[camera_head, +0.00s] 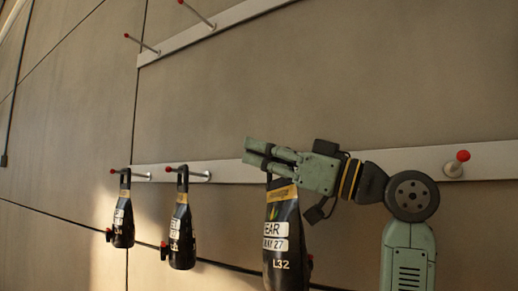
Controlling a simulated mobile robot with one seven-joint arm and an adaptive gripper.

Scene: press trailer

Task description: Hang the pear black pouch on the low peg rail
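The pear black pouch (284,238) hangs upright below my gripper, with a gold band at the top and white labels reading "EAR", "AY 27" and "L32". My gripper (257,153) points left in front of the low peg rail (375,161). Its fingers are close together around the dark strap at the pouch's top. Whether a peg passes through the strap is hidden by the fingers. The rail's right peg (459,160) has a red tip and is bare.
Two other black pouches, a left one (123,217) and a nearer one (181,232), hang from the rail's left pegs. A higher rail (218,30) at upper left has bare red-tipped pegs. The rail between my wrist and the right peg is clear.

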